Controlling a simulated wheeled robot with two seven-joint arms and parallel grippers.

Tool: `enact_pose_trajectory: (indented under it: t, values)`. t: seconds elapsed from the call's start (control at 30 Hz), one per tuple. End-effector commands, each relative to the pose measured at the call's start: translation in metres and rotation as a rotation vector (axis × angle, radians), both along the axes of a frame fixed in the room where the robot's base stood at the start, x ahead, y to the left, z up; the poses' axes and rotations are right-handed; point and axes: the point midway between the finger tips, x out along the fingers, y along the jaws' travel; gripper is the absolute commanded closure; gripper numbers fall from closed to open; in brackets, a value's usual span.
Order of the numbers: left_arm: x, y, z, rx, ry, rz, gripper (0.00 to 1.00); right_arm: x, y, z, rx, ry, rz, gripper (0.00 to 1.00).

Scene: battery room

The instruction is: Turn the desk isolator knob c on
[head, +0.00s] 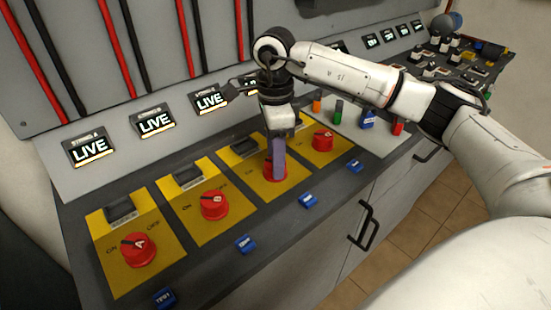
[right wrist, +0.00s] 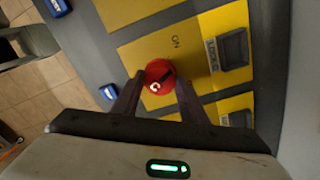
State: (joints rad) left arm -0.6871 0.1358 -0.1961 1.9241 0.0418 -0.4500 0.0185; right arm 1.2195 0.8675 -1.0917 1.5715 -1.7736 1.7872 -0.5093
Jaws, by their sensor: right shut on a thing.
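The desk isolator knob c (head: 267,177) is a red round knob on the third yellow plate from the left. In the right wrist view the knob c (right wrist: 156,74) shows its white letter and a dark pointer mark, with the word ON printed on the plate beside it. My right gripper (head: 277,172) reaches down from above and is shut on this knob, one finger on each side. The finger nearest the head camera partly hides the knob, so I cannot read its setting for sure. My left gripper is not in view.
Red knobs A (head: 138,250) and B (head: 214,205) sit to the left, and knob D (head: 322,138) sits to the right. Each plate has a dark latch-like block behind its knob. Blue TEST buttons (head: 245,244) line the front edge. LIVE displays (head: 155,121) stand behind.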

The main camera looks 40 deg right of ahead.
Motion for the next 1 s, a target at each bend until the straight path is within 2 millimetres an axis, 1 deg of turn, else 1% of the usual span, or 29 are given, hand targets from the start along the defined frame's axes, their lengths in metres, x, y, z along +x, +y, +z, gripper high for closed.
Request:
enact_pose_trajectory:
  t: [0.2, 0.43, 0.7, 1.0]
  values:
    - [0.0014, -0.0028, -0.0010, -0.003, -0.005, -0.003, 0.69, 0.0008, 0.0003, 0.0008, 0.002, -0.003, 0.160, 0.83]
    - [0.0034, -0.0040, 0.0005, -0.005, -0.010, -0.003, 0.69, 0.0008, 0.0003, 0.0011, 0.001, -0.003, 0.270, 0.83]
    - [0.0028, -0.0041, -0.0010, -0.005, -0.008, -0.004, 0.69, 0.0010, 0.0003, 0.0014, 0.002, -0.003, 0.323, 0.83]
    - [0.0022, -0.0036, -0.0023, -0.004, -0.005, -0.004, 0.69, 0.0010, 0.0003, 0.0016, 0.001, -0.003, 0.329, 0.83]
